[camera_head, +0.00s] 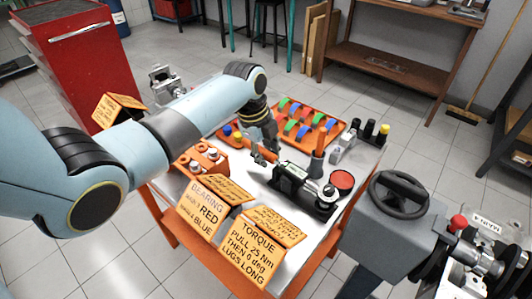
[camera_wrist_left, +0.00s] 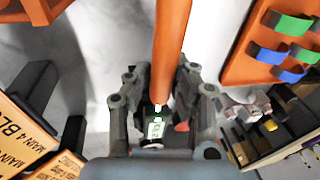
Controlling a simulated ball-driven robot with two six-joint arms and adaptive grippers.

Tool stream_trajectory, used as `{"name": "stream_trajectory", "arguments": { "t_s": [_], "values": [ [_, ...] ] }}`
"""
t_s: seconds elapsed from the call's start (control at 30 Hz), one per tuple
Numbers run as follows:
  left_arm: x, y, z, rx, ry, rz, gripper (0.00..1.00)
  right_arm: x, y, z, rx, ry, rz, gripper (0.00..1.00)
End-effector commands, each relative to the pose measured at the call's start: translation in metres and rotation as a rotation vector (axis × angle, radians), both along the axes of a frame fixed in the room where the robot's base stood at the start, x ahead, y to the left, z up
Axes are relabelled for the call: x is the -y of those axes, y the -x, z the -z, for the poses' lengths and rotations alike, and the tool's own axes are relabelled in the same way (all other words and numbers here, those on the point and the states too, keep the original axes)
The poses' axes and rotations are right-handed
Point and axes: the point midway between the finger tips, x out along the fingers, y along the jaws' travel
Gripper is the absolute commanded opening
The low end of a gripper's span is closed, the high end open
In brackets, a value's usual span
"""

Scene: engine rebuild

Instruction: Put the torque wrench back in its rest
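The torque wrench's long orange handle (camera_wrist_left: 170,45) runs down the left wrist view to a small lit display (camera_wrist_left: 155,128). My left gripper (camera_wrist_left: 160,90) has one finger on each side of this handle and looks shut on it. In the head view my left gripper (camera_head: 264,153) is low over the table, and my arm hides most of the handle. A green-and-silver tool body (camera_head: 292,172), apparently the wrench's, lies along a black base (camera_head: 322,209), probably the rest. I cannot tell whether it is seated. My right gripper is not in view.
An orange tray of coloured shells (camera_head: 257,108) lies behind. An orange block (camera_head: 213,169) stands left, and orange instruction cards (camera_head: 262,243) stand in front.

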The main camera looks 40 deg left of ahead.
Motion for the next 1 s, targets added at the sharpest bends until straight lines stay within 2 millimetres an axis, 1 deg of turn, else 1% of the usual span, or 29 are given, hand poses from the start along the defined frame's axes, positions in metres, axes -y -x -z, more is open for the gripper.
{"name": "stream_trajectory", "arguments": {
  "t_s": [0.07, 0.33, 0.5, 0.57, 0.87, 0.97, 1.0],
  "values": [
    [0.0, -0.001, -0.004, 0.003, 0.0, 0.0, 0.2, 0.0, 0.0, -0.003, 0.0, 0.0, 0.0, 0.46],
    [0.0, -0.002, -0.004, 0.005, -0.001, -0.001, 0.2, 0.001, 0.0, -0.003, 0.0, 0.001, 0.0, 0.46],
    [0.0, -0.002, -0.004, 0.005, -0.001, -0.001, 0.42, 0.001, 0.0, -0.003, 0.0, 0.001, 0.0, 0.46],
    [0.0, -0.001, -0.004, 0.004, -0.001, -0.001, 0.49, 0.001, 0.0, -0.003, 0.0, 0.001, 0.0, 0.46],
    [-0.001, 0.0, -0.005, 0.002, -0.001, 0.0, 0.49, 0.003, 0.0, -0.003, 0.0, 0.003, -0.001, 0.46],
    [-0.002, 0.001, -0.014, 0.003, -0.002, -0.001, 0.49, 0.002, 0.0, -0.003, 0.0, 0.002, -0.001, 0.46],
    [-0.003, 0.002, -0.02, 0.005, -0.002, 0.0, 0.49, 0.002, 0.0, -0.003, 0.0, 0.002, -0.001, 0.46]
  ]
}}
